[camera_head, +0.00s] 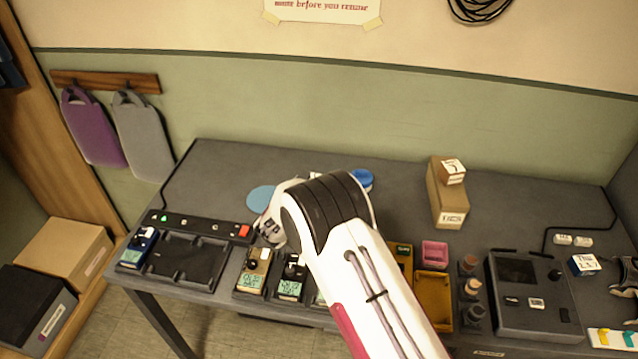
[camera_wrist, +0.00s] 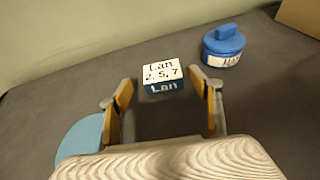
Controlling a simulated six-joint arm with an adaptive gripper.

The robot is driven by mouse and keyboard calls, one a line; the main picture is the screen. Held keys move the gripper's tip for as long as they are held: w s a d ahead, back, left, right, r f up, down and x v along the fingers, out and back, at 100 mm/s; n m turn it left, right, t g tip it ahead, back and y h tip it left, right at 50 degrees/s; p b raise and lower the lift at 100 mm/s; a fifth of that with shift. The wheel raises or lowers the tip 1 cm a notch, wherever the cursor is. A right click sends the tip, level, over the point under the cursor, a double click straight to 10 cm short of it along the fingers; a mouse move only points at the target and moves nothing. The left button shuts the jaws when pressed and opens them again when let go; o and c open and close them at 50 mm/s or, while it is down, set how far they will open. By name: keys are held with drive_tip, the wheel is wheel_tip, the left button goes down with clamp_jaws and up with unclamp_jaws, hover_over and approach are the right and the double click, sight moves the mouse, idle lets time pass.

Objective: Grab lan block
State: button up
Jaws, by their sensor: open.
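The Lan block (camera_wrist: 163,79) is a small block with a white top marked "Lan 2, 5, 7" and a blue front face marked "Lan". It stands on the grey table in the wrist view, ahead of my gripper (camera_wrist: 166,100) and between the lines of its two fingers. The fingers are apart with nothing between their tips.
A blue round container (camera_wrist: 223,46) with a knobbed lid stands beyond the block to the right. A light-blue disc (camera_wrist: 80,142) lies at the left. In the head view, small devices (camera_head: 290,283) line the front edge and a cardboard box (camera_head: 446,200) stands right of my arm.

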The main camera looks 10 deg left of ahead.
drive_tip(key=shift+w, duration=0.15)
drive_tip(key=shift+w+d+f, duration=0.15)
drive_tip(key=shift+w+d, duration=0.1)
drive_tip(key=shift+w, duration=0.4)
drive_tip(key=shift+w+d+f, duration=0.1)
drive_tip(key=shift+w+d, duration=0.1)
drive_tip(key=shift+w, duration=0.45)
drive_tip(key=shift+x, duration=1.15)
drive_tip(key=shift+c, duration=0.4)
drive_tip(key=c, duration=1.1)
